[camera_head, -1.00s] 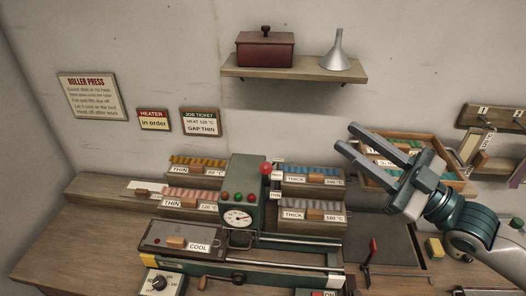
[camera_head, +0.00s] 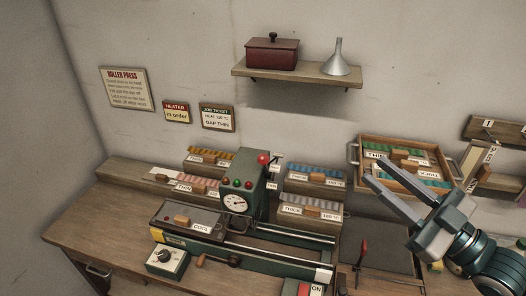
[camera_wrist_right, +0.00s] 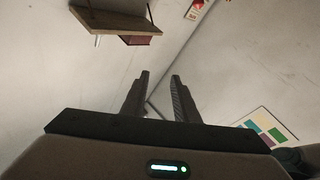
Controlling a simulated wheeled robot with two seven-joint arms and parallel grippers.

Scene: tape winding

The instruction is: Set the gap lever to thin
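The gap lever's red ball knob (camera_head: 263,159) shows at the top right of the green roller press (camera_head: 240,183). It is level with the upper of the small label plates (camera_head: 272,171) beside it, whose words are too small to read here. My right gripper (camera_head: 372,174) is open and empty, in the air to the right of the press and well apart from the knob. My left gripper is not in view.
The job ticket (camera_head: 217,117) reads gap thin. Racks of tape, such as the thick one (camera_head: 310,211), flank the press. A wooden tray (camera_head: 361,148) of green rolls is behind my right gripper. A red-handled tool (camera_head: 362,248) stands at the front right. The shelf (camera_head: 290,75) hangs above.

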